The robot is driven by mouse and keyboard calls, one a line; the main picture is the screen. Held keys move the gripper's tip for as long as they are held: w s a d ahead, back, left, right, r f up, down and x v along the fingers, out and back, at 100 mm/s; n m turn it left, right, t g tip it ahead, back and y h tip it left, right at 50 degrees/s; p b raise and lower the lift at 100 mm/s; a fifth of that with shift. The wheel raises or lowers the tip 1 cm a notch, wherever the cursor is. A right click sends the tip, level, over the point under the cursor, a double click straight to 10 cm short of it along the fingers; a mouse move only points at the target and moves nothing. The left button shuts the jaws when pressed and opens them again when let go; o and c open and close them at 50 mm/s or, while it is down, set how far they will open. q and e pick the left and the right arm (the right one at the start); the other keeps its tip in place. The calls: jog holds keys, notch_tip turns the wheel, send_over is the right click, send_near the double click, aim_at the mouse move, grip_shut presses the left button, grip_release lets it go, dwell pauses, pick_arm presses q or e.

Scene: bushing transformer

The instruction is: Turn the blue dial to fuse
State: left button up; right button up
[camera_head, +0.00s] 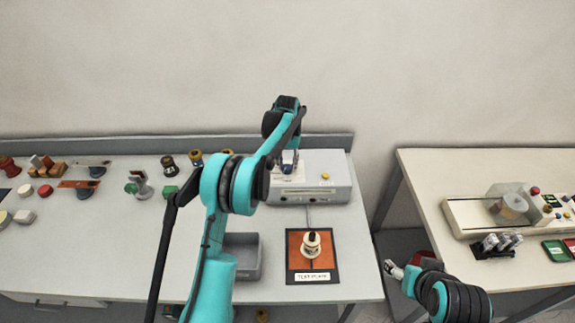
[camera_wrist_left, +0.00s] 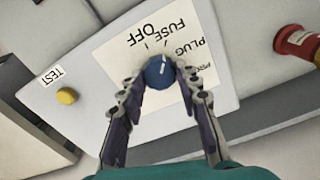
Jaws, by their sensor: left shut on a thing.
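The blue dial (camera_wrist_left: 157,75) sits on the white label panel (camera_wrist_left: 130,82) of a grey tester box (camera_head: 318,192). The labels OFF, FUSE and PLUG appear upside down around it in the left wrist view. The dial's white mark points up and slightly right, roughly at the tick by FUSE. My left gripper (camera_wrist_left: 160,88) has its fingers on either side of the dial and is shut on it. In the head view the left gripper (camera_head: 288,166) is over the box and hides most of the dial. My right gripper (camera_head: 393,269) is low at the right, away from the box.
A yellow button (camera_wrist_left: 67,96) by a TEST label is on the same box. A white part stands on an orange plate (camera_head: 296,262) in front of it, beside a grey tray (camera_head: 247,274). Several small parts lie at left. A second table (camera_head: 425,172) stands at right.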

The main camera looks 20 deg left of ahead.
aim_at(287, 167)
pick_arm(q)
jog(key=shift+n, duration=0.3)
jog(key=o, duration=1.2)
jog(key=shift+c, duration=0.2)
notch_tip(287, 167, up, 12)
